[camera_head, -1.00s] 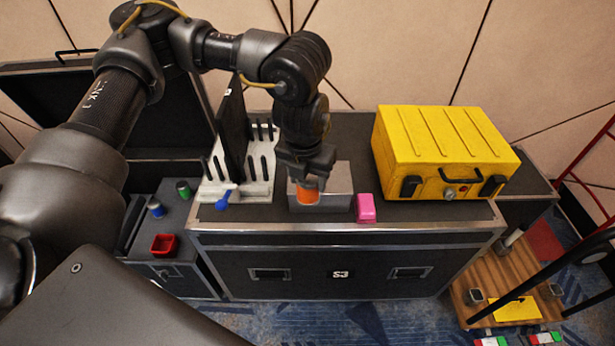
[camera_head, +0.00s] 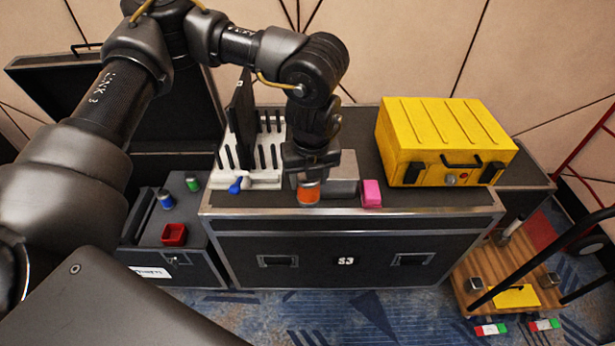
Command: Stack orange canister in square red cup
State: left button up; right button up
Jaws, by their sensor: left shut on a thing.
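The orange canister (camera_head: 308,194) is between the fingers of my left gripper (camera_head: 309,182), which is shut on it. The canister is over the front edge area of the black case top; I cannot tell whether it touches the surface. The square red cup (camera_head: 174,235) stands open and upright on the lower black case at the left, to the left of and lower than my left gripper. My right gripper is not in view.
A grey metal box (camera_head: 343,176) and a pink block (camera_head: 371,193) are beside the canister. A white pegged rack (camera_head: 262,180) with a blue item (camera_head: 236,186) stands left. Blue (camera_head: 166,200) and green (camera_head: 193,182) canisters stand behind the cup. A yellow case (camera_head: 445,140) is at right.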

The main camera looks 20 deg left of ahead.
aim_at(303, 203)
pick_arm(q)
jog(key=n, duration=0.4)
jog(key=shift+w+f+n+g, duration=0.3)
jog(key=shift+f+n, duration=0.1)
notch_tip(303, 203, down, 2)
jog(key=n, duration=0.3)
jog(key=n+g, duration=0.1)
jog(key=n, duration=0.2)
jog(key=shift+s+n+y, duration=0.15)
jog(key=shift+n+y, duration=0.15)
jog(key=f+n, duration=0.1)
jog(key=n, duration=0.2)
jog(key=s+f+n, duration=0.1)
jog(key=f+n, duration=0.1)
jog(key=a+f+n+g, duration=0.1)
jog(key=f+n, duration=0.1)
jog(key=n, duration=0.1)
jog(key=shift+s+n+p, duration=0.3)
jog(key=shift+s+p, duration=0.05)
jog(key=shift+p, duration=0.05)
jog(key=s+f+n+h, duration=0.1)
jog(key=s+f+n, duration=0.1)
jog(key=s+f, duration=0.3)
jog(key=shift+s+a+f+n+p, duration=0.2)
jog(key=shift+a+f+n+p, duration=0.15)
jog(key=shift+f, duration=0.6)
